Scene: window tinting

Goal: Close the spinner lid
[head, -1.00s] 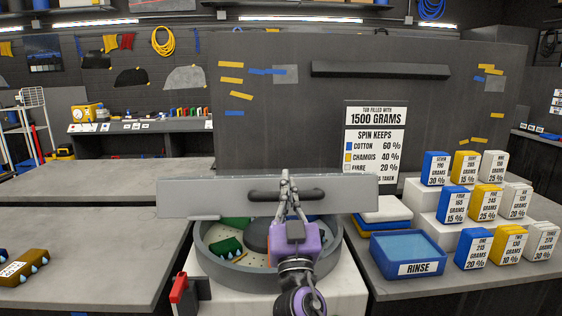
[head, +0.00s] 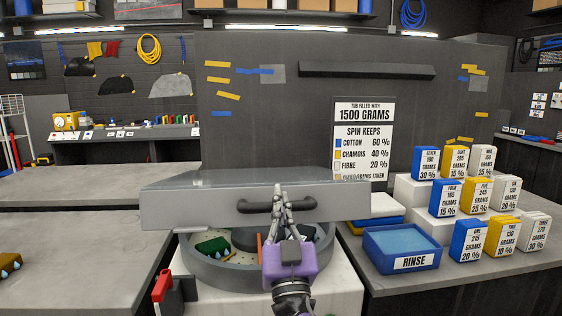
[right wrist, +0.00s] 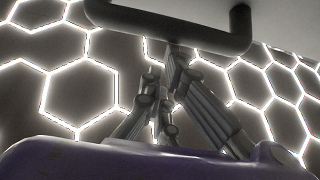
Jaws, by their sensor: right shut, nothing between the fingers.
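The spinner (head: 205,270) is a round grey tub on a white stand, with a green piece (head: 213,246) inside. Its grey lid (head: 190,207) is raised and tilted above the tub, and its top face now shows. A dark bar handle (head: 308,203) runs along the lid's front. My right gripper (head: 279,190) is shut and empty, its fingertips up at the handle. In the right wrist view the fingertips (right wrist: 172,50) are just under the handle (right wrist: 190,32); I cannot tell whether they touch. My left gripper is not in view.
A blue rinse tray (head: 374,250) and several labelled blue, yellow and white blocks (head: 470,237) stand on the right bench. A red lever (head: 162,285) is at the tub's front left. The left bench (head: 80,250) is mostly clear.

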